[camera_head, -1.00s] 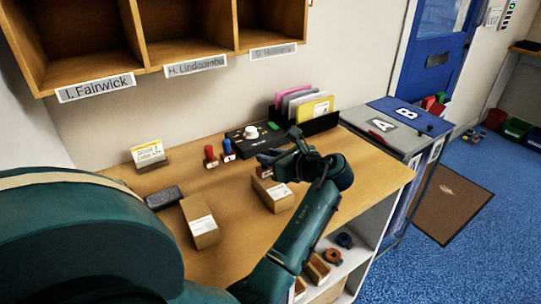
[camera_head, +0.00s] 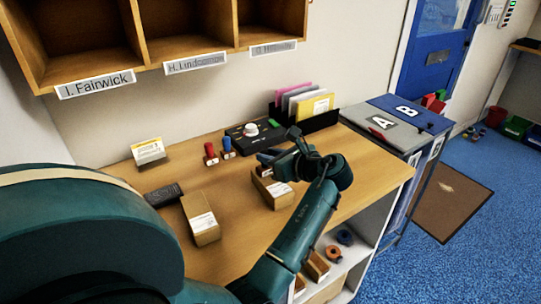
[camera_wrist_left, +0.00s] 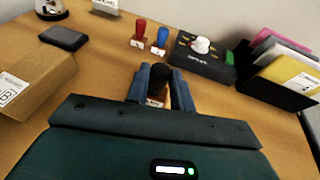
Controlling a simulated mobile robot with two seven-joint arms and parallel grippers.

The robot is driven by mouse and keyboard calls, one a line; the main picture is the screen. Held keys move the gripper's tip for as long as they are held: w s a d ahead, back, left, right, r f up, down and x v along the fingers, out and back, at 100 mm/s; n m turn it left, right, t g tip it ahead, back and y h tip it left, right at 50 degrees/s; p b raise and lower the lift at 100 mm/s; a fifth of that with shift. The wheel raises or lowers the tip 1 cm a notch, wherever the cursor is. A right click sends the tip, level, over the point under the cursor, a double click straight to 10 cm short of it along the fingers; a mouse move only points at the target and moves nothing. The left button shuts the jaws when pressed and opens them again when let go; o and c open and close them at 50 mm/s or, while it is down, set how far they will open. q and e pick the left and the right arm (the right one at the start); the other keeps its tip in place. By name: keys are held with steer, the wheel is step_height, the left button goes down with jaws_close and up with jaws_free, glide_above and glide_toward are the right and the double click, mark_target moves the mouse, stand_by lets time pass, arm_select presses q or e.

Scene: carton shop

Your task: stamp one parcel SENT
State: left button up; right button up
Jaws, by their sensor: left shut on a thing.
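My left gripper (camera_head: 268,160) is low over the worktop, at the back edge of a brown parcel (camera_head: 272,189) with a white label. In the left wrist view, its fingers (camera_wrist_left: 157,88) are shut on a stamp with a black handle (camera_wrist_left: 158,77); the stamp's foot is mostly hidden. I cannot tell whether the stamp touches the parcel. A second labelled parcel (camera_head: 201,218) lies to the left and also shows in the wrist view (camera_wrist_left: 36,82). A red-handled stamp (camera_head: 211,154) and a blue-handled stamp (camera_head: 227,146) stand upright behind. My right gripper is not in view.
A black box with a white knob (camera_head: 250,137) and a file rack (camera_head: 308,122) stand at the back. A dark device (camera_head: 164,195) and a small sign (camera_head: 149,152) are at the left.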

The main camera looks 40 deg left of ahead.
arm_select(q)
step_height(320, 180, up, 3)
steer(key=p, duration=0.4)
steer(key=shift+f, duration=0.15)
steer(key=shift+r, duration=0.25)
step_height(320, 180, up, 4)
steer(key=shift+f, duration=0.15)
stand_by(0.8)
